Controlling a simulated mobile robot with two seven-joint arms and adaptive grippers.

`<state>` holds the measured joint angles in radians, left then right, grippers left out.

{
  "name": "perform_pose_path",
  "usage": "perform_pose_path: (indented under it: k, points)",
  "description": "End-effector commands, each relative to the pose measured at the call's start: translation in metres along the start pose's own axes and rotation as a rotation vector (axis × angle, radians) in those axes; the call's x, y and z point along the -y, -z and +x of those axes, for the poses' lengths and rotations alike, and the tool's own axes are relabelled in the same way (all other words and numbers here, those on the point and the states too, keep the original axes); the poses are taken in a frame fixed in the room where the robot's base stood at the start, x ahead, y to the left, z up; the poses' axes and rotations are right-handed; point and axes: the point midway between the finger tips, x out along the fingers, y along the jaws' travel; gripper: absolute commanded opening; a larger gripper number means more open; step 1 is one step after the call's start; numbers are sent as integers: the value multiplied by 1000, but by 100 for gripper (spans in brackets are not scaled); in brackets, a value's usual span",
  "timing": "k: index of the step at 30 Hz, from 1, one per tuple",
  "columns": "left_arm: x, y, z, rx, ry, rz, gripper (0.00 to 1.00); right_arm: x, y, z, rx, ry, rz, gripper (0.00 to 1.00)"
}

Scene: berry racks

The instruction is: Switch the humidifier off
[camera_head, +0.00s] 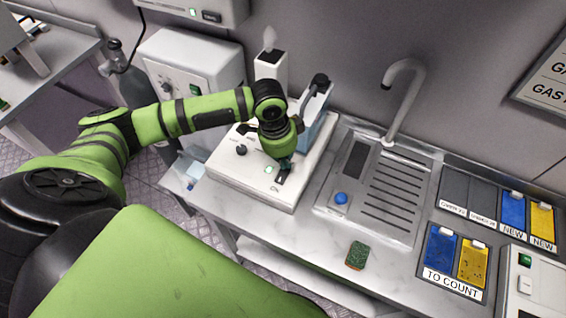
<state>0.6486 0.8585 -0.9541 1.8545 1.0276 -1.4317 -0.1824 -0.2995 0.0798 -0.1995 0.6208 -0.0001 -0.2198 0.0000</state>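The humidifier (222,172) is a low white box on the steel bench, with a dark knob (241,150) on its top. A small green light (268,169) glows on its top, near a label that seems to read "ON". A clear tank with bluish water (318,132) stands at its back. My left gripper (283,174) points down over the front right of the box, just right of the green light. Its dark fingers look closed together, with nothing seen between them. They hide the switch area, and I cannot tell whether they touch it. My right gripper is out of view.
A sink (377,200) with a tap and a blue button is right of the box. A small green item (357,255) lies on the bench. Blue and yellow cards (441,249) sit in trays at right. A white cabinet (190,75) stands behind my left arm.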

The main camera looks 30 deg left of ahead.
Motion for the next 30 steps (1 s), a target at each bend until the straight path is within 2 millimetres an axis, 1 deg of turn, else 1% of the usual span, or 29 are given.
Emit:
perform_pose_path:
  k: [30]
  points:
    - [0, -3, 16, 1, 0, 0, 0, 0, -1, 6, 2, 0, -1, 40]
